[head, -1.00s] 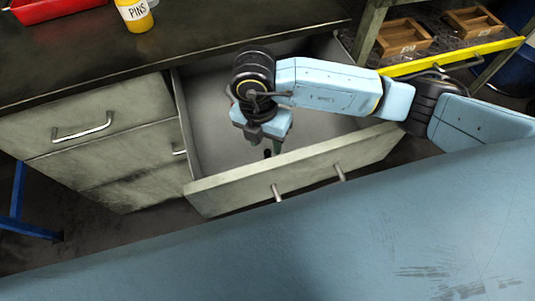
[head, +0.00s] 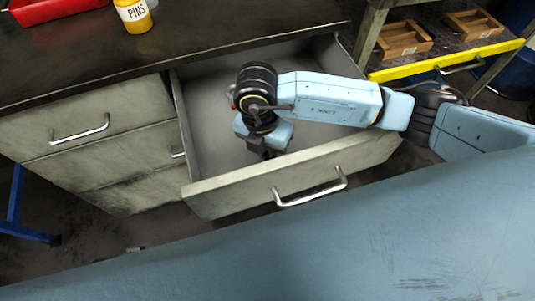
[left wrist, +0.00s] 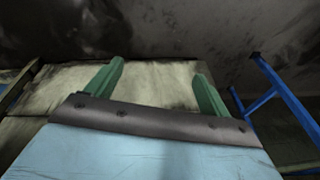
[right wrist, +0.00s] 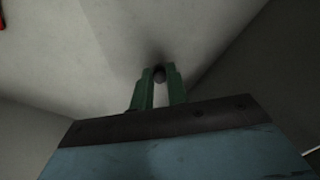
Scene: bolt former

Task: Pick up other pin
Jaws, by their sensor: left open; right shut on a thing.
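My right gripper (head: 268,152) is inside the open drawer (head: 292,180), close behind its front panel. In the right wrist view its green fingers (right wrist: 159,78) are nearly together, shut on a small dark round-ended thing (right wrist: 159,75), which looks like a pin. Most of this thing is hidden by the fingers, and the fingertips are hard to make out in the head view. My left gripper (left wrist: 162,85) is open and empty, its green fingers wide apart before a pale worn cabinet surface. It is not in the head view. No other loose pin shows clearly.
A yellow bottle labelled PINS (head: 134,14) stands on the dark worktop (head: 220,30) by a red tray (head: 55,8). Closed drawers (head: 90,125) are at left. Wooden boxes (head: 402,40) sit on a yellow-edged shelf at right. The drawer's walls surround my right gripper.

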